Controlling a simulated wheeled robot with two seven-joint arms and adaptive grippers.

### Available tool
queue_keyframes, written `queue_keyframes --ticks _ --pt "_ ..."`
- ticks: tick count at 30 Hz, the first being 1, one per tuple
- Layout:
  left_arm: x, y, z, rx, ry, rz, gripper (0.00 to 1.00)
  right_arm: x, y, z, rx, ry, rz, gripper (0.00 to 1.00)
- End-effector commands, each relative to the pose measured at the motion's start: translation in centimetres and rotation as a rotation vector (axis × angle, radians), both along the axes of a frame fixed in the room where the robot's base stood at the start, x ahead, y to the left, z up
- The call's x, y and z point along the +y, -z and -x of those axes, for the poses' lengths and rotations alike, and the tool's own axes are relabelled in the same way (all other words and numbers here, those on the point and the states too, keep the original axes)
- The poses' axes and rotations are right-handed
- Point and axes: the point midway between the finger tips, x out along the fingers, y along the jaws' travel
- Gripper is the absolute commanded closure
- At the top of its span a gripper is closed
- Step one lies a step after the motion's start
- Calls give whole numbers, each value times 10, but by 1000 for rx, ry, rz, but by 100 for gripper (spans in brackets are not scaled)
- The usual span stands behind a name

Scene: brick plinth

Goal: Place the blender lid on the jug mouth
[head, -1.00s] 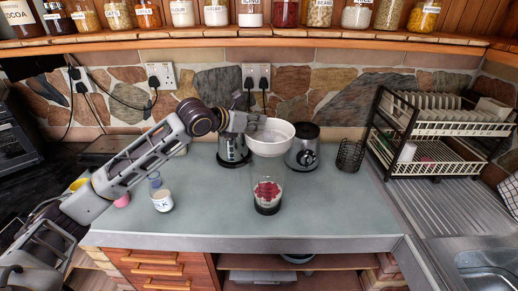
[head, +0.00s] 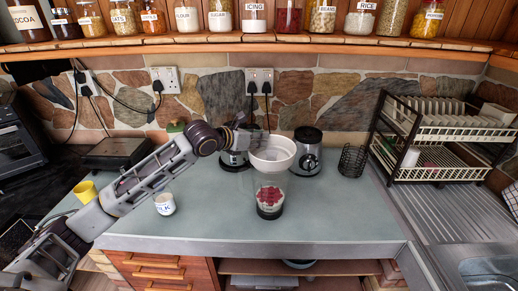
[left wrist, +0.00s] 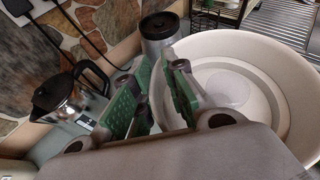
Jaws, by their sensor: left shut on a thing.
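My left gripper (head: 243,141) is shut on the rim of a white bowl (head: 272,155) and holds it above the counter. In the left wrist view my green-padded fingers (left wrist: 157,98) are at the left wall of the bowl (left wrist: 272,62), and a pale translucent round patch shows inside it. A clear jug (head: 270,208) with red pieces over something white stands upright on the counter, below and in front of the bowl. The bowl partly overlaps the view of the jug's upper part. I cannot make out a separate blender lid. My right gripper is not in view.
A silver and black blender base (head: 307,157) stands behind the bowl, with a kettle (left wrist: 62,98) to its left. A wire holder (head: 352,160) and a dish rack (head: 440,155) are at the right. A milk jar (head: 165,204) and yellow cup (head: 85,191) are at the left. The front right counter is clear.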

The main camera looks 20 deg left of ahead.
Motion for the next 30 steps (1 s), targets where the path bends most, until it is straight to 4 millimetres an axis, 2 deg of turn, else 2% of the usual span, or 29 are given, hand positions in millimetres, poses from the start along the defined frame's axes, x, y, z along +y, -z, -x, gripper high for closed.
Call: queue_keyframes --ticks 12,23,24,28,30 --pt "0 34 0 2 0 2 100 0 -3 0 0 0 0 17" --pt "0 38 0 0 -1 0 100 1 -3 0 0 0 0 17" --pt "0 39 0 1 -1 -1 82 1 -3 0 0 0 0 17" --pt "0 39 0 2 -1 -1 66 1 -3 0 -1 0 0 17" --pt "0 39 0 2 -1 -1 64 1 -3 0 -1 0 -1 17"
